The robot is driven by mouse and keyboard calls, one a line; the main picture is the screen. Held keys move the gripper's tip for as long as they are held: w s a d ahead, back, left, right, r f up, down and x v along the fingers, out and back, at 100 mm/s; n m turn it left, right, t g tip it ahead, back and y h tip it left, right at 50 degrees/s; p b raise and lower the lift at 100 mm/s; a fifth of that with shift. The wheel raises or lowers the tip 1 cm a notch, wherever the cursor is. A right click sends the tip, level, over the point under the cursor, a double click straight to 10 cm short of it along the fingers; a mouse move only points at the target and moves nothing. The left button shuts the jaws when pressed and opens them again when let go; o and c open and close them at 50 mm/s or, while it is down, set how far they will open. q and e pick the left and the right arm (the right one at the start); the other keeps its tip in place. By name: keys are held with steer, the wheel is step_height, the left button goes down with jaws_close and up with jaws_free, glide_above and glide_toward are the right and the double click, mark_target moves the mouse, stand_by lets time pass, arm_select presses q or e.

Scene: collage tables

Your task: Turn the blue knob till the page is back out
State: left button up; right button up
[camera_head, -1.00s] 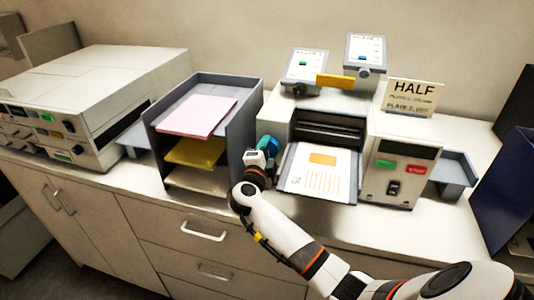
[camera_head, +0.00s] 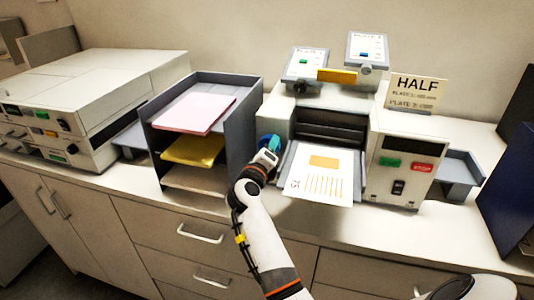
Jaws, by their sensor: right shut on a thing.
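The blue knob (camera_head: 264,141) sits on the left side of the white machine (camera_head: 398,157), at the left of its front opening. My right gripper (camera_head: 268,154) is at the knob, shut on it, and partly hides it. The page (camera_head: 318,178), white with an orange block and orange lines, lies sloping out of the front of the machine below the dark rollers (camera_head: 330,132). Its upper edge is close to the rollers; I cannot tell whether it is still gripped there. My left gripper is not in view.
A grey tray rack (camera_head: 240,125) with pink and yellow paper stands close to the left of my right gripper. A green button and a red STOP button (camera_head: 423,167) are on the machine's right panel. A sign reading HALF (camera_head: 415,92) stands behind.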

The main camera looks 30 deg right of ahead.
steer(key=shift+f+m, duration=0.1)
steer(key=shift+m, duration=0.6)
steer(key=o, duration=1)
step_height(320, 180, up, 10)
steer(key=b, duration=0.1)
